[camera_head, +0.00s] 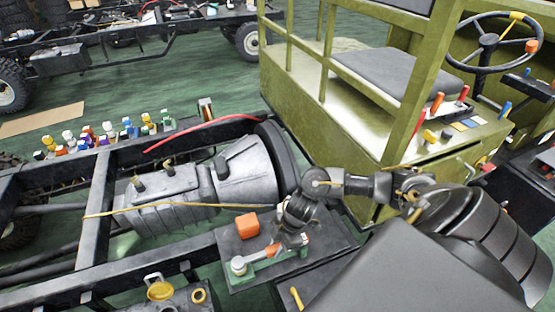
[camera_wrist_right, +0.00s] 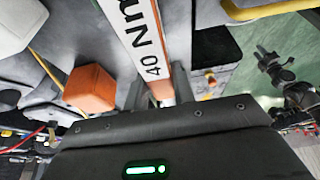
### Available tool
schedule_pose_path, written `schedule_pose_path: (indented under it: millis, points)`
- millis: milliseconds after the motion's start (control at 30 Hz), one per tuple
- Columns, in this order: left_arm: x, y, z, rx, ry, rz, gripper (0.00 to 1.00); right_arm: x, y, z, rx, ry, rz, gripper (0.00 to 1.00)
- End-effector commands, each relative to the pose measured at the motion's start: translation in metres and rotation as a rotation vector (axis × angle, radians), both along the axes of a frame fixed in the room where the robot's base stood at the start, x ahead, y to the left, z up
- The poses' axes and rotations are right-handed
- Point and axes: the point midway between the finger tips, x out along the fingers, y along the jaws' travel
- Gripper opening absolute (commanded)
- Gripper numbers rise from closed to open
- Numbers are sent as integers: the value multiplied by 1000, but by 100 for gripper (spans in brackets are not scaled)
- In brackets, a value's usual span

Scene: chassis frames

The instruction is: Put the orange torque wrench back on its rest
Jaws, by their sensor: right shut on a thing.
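The torque wrench (camera_head: 272,250) shows a short orange part just left of my right gripper (camera_head: 292,240) in the head view. In the right wrist view, its pale shaft (camera_wrist_right: 142,35) bears the print "40 Nm" and runs down into an orange part between my fingers. My right gripper (camera_wrist_right: 158,92) is shut on it. A green rest (camera_head: 262,274) lies on the dark plate below, with a grey round piece (camera_head: 238,265) at its left end. I cannot tell whether the wrench touches the rest. My left gripper is not in view.
An orange block (camera_head: 247,225) stands on the plate (camera_head: 325,240) close behind the wrench; it also shows in the wrist view (camera_wrist_right: 90,88). A grey gearbox (camera_head: 170,195) and frame rails lie left. The olive cab (camera_head: 340,120) stands behind.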

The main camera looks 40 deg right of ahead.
Motion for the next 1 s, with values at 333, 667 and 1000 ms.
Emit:
schedule_pose_path:
  millis: [333,667,1000]
  points:
    - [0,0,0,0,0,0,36,1,0,-2,1,-1,0,0]
    - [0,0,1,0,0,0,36,1,0,-5,1,-2,-1,0]
    - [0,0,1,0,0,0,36,0,0,-6,1,-1,0,51]
